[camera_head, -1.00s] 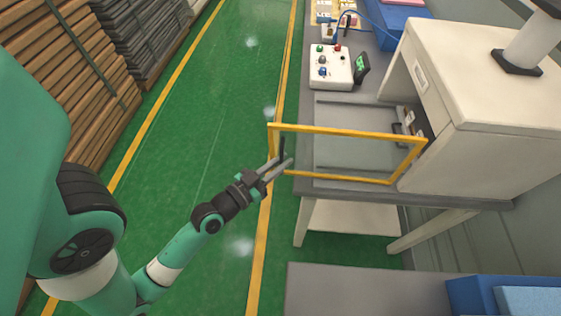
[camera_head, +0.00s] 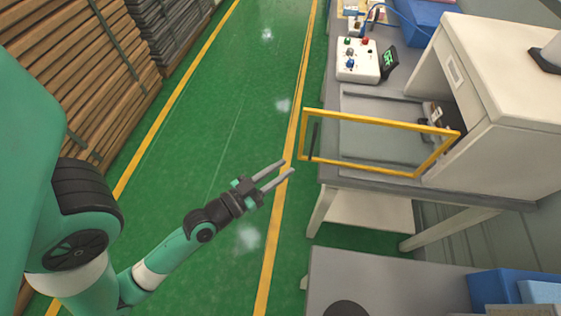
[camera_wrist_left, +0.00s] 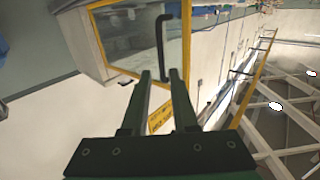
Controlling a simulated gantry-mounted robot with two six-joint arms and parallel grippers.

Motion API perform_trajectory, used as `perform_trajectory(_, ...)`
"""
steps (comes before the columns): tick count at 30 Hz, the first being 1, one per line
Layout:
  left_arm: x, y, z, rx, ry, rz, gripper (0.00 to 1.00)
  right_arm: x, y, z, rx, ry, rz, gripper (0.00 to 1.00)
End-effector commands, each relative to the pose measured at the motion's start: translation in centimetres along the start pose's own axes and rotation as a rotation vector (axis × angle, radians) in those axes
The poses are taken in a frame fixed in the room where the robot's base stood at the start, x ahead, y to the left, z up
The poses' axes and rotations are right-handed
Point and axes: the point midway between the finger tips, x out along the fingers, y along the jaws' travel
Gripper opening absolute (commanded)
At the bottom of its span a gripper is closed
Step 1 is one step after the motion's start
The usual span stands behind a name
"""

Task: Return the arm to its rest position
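My left gripper (camera_head: 279,172) is stretched out over the green floor in the head view. Its two fingers are apart with nothing between them. In the left wrist view the same gripper (camera_wrist_left: 160,75) shows its two dark fingers, pointing at a yellow-framed door. The yellow-framed door (camera_head: 375,120) stands open in front of the white machine (camera_head: 505,75), with a dark handle (camera_head: 315,140) on its left side. The gripper is left of the handle and apart from it. The door (camera_wrist_left: 117,8) and handle (camera_wrist_left: 161,40) also show in the left wrist view. My right gripper is in neither view.
The machine stands on a grey table (camera_head: 325,172). A control box (camera_head: 358,62) with buttons sits behind the door. A grey surface (camera_head: 385,285) with a blue bin (camera_head: 490,290) is at the lower right. Wood stacks (camera_head: 75,85) stand left. The green floor between is clear.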

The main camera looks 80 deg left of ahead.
Motion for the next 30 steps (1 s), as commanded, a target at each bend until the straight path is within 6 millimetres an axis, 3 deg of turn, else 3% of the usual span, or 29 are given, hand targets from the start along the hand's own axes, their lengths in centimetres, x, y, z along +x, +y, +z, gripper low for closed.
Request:
perform_trajectory(23, 0.0, 1.0, -0.4, 0.001, 0.012, 0.031, 0.27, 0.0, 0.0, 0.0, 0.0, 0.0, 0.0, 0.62)
perform_trajectory(26, 2.1, 2.5, -3.4, 0.005, 0.102, 0.08, 0.27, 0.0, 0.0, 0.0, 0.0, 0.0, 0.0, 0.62)
perform_trajectory(29, 5.1, 5.2, -9.4, 0.007, 0.271, 0.149, 0.27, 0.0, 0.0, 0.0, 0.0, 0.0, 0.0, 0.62)
perform_trajectory(30, 6.1, 6.5, -12.4, 0.01, 0.352, 0.179, 0.27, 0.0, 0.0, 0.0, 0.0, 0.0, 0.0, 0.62)
